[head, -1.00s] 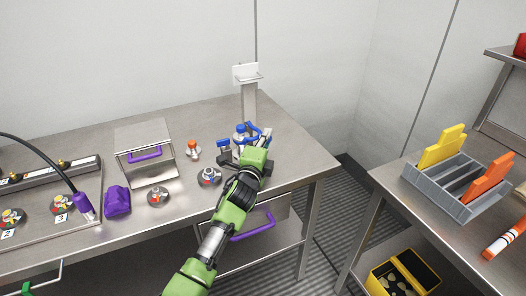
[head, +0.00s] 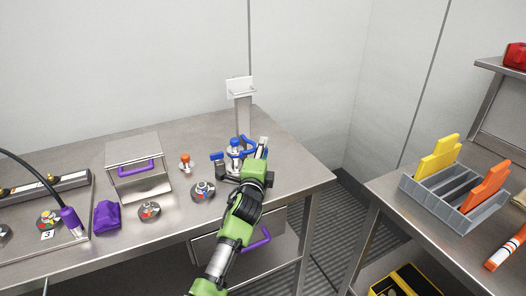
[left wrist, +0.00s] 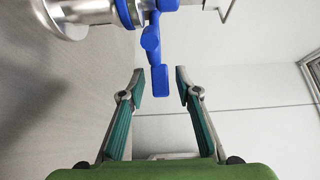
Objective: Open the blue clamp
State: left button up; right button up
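The blue clamp (head: 248,141) is a blue lever on a metal fitting with a blue knob, at the right end of the table in the head view. My left gripper (head: 262,146) is just right of it, partly covering the fitting. In the left wrist view the blue lever (left wrist: 160,82) hangs between the open fingertips of my left gripper (left wrist: 160,87), with a visible gap on each side. The upper part of the clamp is cut off by the frame top. My right gripper is not in view.
A metal stand (head: 242,110) rises behind the clamp. A metal box with a purple handle (head: 136,167), an orange-topped part (head: 185,162) and round fittings (head: 202,191) stand to the left. The table's right end is clear. A grey rack (head: 456,196) is on another table.

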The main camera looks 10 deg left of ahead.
pick_arm(q)
jog(key=s, duration=0.8)
jog(key=s+d, duration=0.1)
jog(key=s, duration=0.3)
jog(key=shift+a, duration=0.1)
jog(key=c, duration=0.8)
jog(key=shift+a+f, duration=0.1)
jog(key=shift+a, duration=0.15)
grip_shut()
jog(key=s+a+m+h, duration=0.1)
jog(key=a+h, duration=0.1)
jog(key=s+a+m+h+p, duration=0.1)
jog(key=s+h, duration=0.1)
jog(key=s+a+m+h, duration=0.1)
jog(key=a+m+h, duration=0.1)
jog(key=shift+s+a+p, duration=0.25)
jog(key=shift+a+p, duration=0.05)
jog(key=shift+p, duration=0.05)
jog(key=shift+s+a+r+g+h, duration=0.15)
jog(key=shift+s+r+g+h, duration=0.05)
jog(key=shift+s+g+h, duration=0.2)
jog(key=p+x, duration=0.2)
jog(key=x, duration=1.2)
jog(key=shift+f, duration=0.1)
